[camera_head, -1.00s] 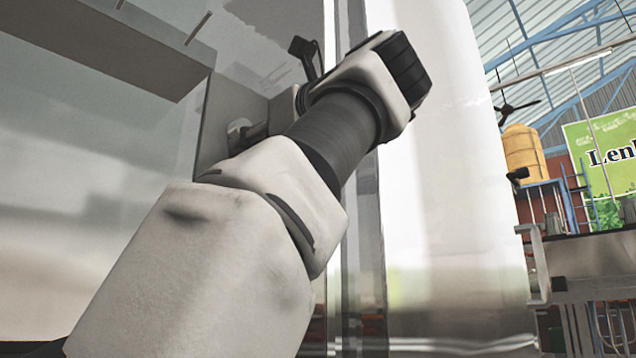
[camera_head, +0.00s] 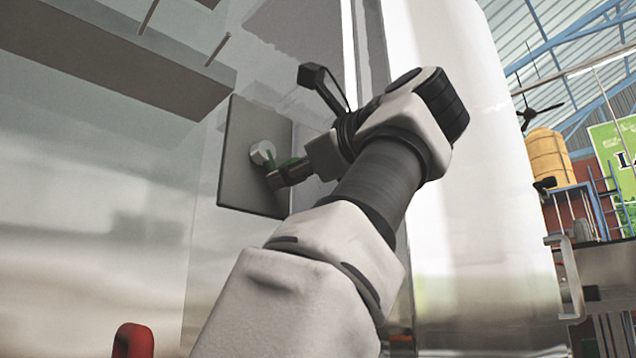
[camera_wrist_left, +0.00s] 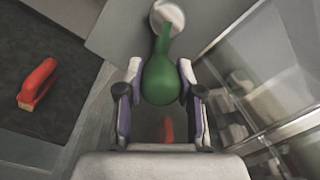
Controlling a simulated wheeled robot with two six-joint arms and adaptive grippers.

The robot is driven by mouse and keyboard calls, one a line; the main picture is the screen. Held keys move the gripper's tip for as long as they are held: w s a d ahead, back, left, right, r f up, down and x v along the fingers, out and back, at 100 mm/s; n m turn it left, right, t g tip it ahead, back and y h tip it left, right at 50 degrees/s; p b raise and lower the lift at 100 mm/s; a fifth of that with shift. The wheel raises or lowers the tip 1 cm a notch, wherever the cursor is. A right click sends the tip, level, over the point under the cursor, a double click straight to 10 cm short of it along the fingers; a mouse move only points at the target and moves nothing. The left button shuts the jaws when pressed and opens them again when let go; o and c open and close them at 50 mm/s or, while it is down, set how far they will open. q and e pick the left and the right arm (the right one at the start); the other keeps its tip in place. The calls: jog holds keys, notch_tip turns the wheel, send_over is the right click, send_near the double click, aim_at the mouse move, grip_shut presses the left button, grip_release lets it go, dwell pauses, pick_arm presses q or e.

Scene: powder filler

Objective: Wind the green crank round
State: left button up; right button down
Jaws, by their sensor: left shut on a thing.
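The green crank (camera_wrist_left: 158,80) shows in the left wrist view, its rounded knob between the two fingers and its thin arm running up to a pale round hub (camera_wrist_left: 167,17). In the head view the crank (camera_head: 270,161) is partly hidden behind my left gripper (camera_head: 290,172), and its hub (camera_head: 262,152) sits on a dark square plate (camera_head: 236,150). My left gripper (camera_wrist_left: 157,95) is shut on the crank knob, with a finger on each side. My right gripper is not in view.
A red handle (camera_wrist_left: 38,83) stands at the left in the left wrist view, on a dark panel. A red loop (camera_head: 133,341) shows at the bottom of the head view. Glossy machine walls (camera_head: 110,190) surround the plate. A grey ledge (camera_head: 110,60) juts out above.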

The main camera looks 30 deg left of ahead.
pick_arm(q)
jog(key=shift+w+r+n, duration=0.1)
jog(key=shift+r+n, duration=0.05)
jog(key=shift+n, duration=0.25)
jog(key=o, duration=1.2)
